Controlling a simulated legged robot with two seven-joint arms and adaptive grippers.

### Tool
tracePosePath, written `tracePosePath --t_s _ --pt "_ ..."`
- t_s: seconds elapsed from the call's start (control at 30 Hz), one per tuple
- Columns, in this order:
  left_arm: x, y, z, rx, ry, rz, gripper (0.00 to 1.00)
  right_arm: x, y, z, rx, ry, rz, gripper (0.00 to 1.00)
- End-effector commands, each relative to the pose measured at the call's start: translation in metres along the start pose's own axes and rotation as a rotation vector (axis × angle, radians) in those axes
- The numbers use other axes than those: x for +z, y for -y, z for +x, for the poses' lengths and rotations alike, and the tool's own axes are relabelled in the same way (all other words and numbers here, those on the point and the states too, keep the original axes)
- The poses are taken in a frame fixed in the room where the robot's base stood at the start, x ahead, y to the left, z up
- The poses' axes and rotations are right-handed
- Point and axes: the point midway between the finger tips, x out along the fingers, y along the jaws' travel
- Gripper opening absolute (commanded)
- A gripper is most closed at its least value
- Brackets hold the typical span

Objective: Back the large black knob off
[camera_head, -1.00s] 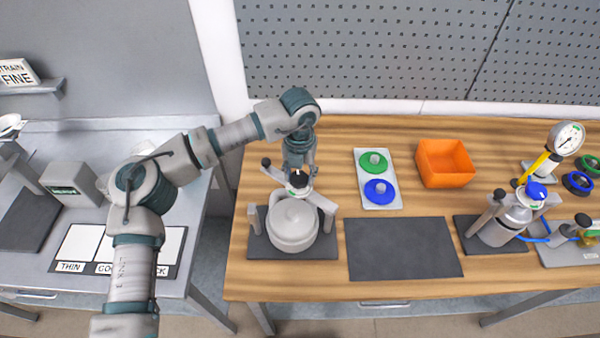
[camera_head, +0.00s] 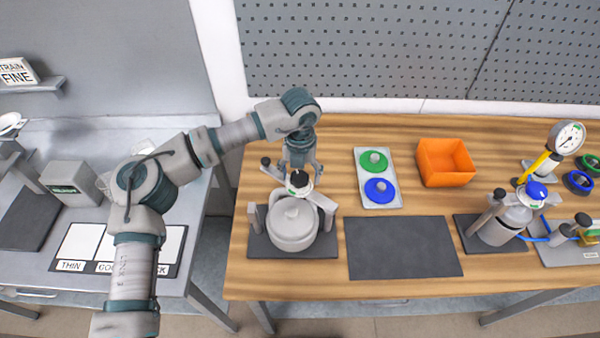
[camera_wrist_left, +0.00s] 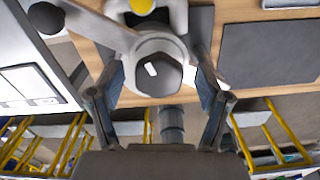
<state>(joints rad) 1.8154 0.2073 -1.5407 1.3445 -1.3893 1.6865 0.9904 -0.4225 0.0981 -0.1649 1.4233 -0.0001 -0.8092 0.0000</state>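The large black knob (camera_head: 299,180) sits on top of the clamp bridge over the round grey-white vessel (camera_head: 293,228). In the left wrist view the knob (camera_wrist_left: 152,82) is faceted, with a white mark on its top, and lies between my fingers. My right gripper is not in view.
A small black ball knob (camera_head: 266,161) sticks up left of the large knob; it is also in the wrist view (camera_wrist_left: 45,17). A grey tray (camera_head: 364,200) with green and blue knobs, an orange bin (camera_head: 446,163) and a dark mat (camera_head: 402,248) lie to the right.

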Motion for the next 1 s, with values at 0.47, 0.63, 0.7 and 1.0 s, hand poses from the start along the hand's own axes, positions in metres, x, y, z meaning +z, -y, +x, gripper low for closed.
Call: tracePosePath --t_s 0.47,0.63,0.7,1.0 --pt "0.002 0.001 -0.051 0.000 0.005 -0.001 0.76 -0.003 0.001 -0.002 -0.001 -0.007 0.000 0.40" --pt "0.002 0.001 -0.088 0.000 0.004 -0.001 0.76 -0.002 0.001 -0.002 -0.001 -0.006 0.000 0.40" --pt "0.002 0.001 -0.099 0.001 0.002 -0.002 0.76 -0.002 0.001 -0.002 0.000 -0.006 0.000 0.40" --pt "0.002 0.001 -0.119 0.000 -0.001 0.000 0.76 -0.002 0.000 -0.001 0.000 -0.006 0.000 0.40"
